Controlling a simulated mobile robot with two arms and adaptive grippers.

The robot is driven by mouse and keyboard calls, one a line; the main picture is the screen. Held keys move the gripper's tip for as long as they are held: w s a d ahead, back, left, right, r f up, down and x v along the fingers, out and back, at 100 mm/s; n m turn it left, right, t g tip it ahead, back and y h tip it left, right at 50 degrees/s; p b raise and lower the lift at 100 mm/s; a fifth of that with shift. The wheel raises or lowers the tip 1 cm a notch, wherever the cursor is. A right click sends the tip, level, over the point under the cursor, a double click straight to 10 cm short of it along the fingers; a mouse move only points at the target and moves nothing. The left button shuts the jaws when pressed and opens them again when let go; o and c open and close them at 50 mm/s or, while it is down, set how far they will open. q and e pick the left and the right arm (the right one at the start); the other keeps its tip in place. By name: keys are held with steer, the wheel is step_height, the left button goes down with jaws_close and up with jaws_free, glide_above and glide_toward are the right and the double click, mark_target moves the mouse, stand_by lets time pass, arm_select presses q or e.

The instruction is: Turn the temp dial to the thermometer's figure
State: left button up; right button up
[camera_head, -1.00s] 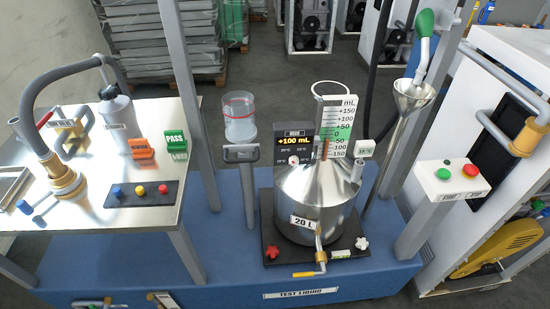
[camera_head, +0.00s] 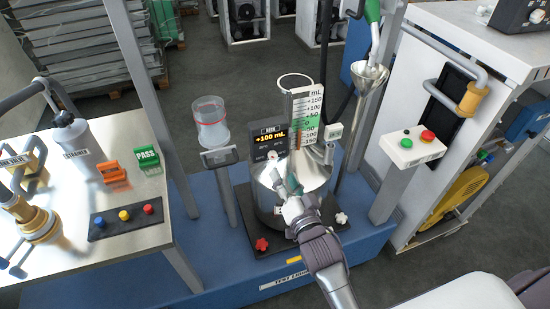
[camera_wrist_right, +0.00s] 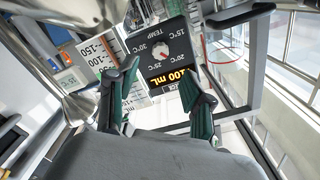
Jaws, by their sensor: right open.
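The temp dial is a small white knob (camera_wrist_right: 160,50) on a black box (camera_head: 268,141) reading +100 mL, beside the silver can. In the right wrist view it appears upside down, ringed by figures from 15 to 30°C, with a red mark too small to place surely. A small white readout (camera_head: 333,131), likely the thermometer, sits right of the scale; it also shows in the right wrist view (camera_wrist_right: 68,80), its figure unclear. My right gripper (camera_head: 284,178) is open and empty in front of the can, below the dial, its green fingers (camera_wrist_right: 165,98) apart. My left gripper is out of view.
The mL scale plate (camera_head: 308,115) stands just right of the box. A clear cup (camera_head: 211,128) on a stand is left of it. A metal funnel (camera_head: 369,76) and a button box (camera_head: 413,147) are to the right. A bench (camera_head: 190,248) stands at left.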

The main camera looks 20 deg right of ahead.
mark_target(274, 158)
steer(key=w, duration=0.7)
steer(key=shift+a+p, duration=0.15)
steer(key=shift+p, duration=0.15)
jaws_close()
